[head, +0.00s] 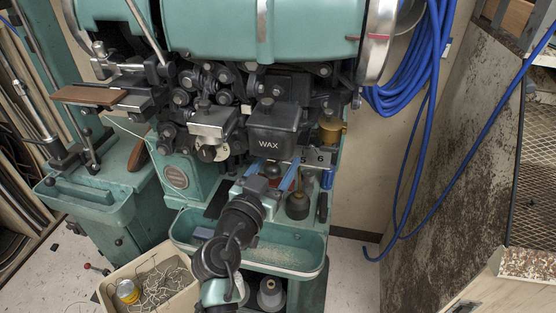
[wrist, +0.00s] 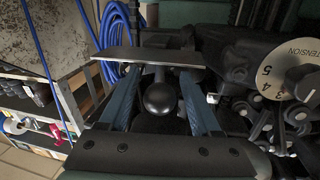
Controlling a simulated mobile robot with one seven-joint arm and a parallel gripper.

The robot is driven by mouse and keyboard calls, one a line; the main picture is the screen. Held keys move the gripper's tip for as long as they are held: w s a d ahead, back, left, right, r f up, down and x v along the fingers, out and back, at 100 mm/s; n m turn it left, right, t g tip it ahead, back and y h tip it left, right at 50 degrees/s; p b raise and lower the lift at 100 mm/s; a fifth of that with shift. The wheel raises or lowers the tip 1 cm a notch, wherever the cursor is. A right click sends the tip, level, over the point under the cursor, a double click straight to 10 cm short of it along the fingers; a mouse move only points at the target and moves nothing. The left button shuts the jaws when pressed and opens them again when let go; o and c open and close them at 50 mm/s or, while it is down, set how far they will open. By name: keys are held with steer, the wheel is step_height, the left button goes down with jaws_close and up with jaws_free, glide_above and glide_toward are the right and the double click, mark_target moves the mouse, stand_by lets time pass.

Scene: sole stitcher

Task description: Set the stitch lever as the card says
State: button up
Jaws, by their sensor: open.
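The stitch lever shows as a dark ball knob (wrist: 160,98) in the wrist view, and its top also shows in the head view (head: 273,170). My gripper (wrist: 154,84) is open, with one blue finger on each side of the knob. I see gaps between knob and fingers. In the head view my gripper (head: 274,177) is below the WAX box. A scale plate (head: 311,158) shows the numbers 5 and 6; its other marks cannot be read. In the wrist view a plate (wrist: 147,56) crosses edge-on beyond the knob. I cannot make out a card.
The black WAX box (head: 274,132) hangs just above my gripper. A numbered dial (head: 211,152) is to its left; the wrist view shows a TENSION dial (wrist: 284,76) at right. A dark oil-can-like object (head: 298,204) stands close on the right. A green tray (head: 290,250) is below.

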jaws_close()
stand_by(0.3)
stand_by(1.1)
